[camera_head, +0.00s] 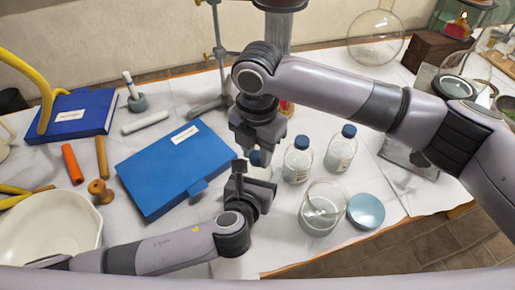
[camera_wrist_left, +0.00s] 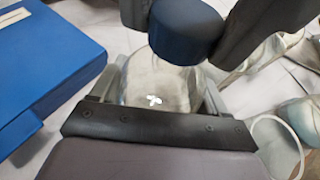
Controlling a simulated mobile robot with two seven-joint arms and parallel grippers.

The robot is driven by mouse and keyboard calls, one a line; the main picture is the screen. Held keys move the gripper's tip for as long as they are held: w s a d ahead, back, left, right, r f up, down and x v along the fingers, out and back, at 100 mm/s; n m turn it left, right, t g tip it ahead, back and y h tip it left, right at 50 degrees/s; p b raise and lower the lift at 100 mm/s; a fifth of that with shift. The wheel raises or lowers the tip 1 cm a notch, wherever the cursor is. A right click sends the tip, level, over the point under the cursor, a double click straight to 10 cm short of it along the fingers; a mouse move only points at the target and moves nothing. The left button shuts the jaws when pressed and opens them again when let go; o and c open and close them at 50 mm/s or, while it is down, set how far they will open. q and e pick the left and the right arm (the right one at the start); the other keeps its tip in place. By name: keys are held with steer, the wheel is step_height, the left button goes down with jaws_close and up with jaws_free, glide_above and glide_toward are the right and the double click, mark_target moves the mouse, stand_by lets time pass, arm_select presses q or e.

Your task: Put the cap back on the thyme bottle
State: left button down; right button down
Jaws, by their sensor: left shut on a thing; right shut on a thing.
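A clear bottle (camera_wrist_left: 155,88) with a white label patch stands between the jaws of my left gripper (camera_head: 254,180), which is shut on it. In the head view the bottle (camera_head: 262,172) is mostly hidden by both grippers. My right gripper (camera_head: 258,148) comes from above and is shut on a dark blue cap (camera_wrist_left: 187,28). The cap (camera_head: 255,158) is over the bottle's top; I cannot tell whether it touches the neck or is seated. The label cannot be read, so I cannot confirm that it is the thyme bottle.
Two blue-capped bottles (camera_head: 297,162) (camera_head: 341,150) stand just right of the grippers. A glass beaker (camera_head: 322,212) and a light blue dish (camera_head: 366,211) are near the front edge.

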steer(key=m, duration=0.8)
steer(key=shift+m, duration=0.3)
steer(key=m, duration=0.6)
steer(key=shift+f+m, duration=0.1)
steer(key=shift+m, duration=0.3)
steer(key=m, duration=0.5)
steer(key=shift+a, duration=0.1)
steer(key=m, duration=0.5)
steer(key=shift+m, duration=0.4)
steer(key=c, duration=0.8)
jaws_free()
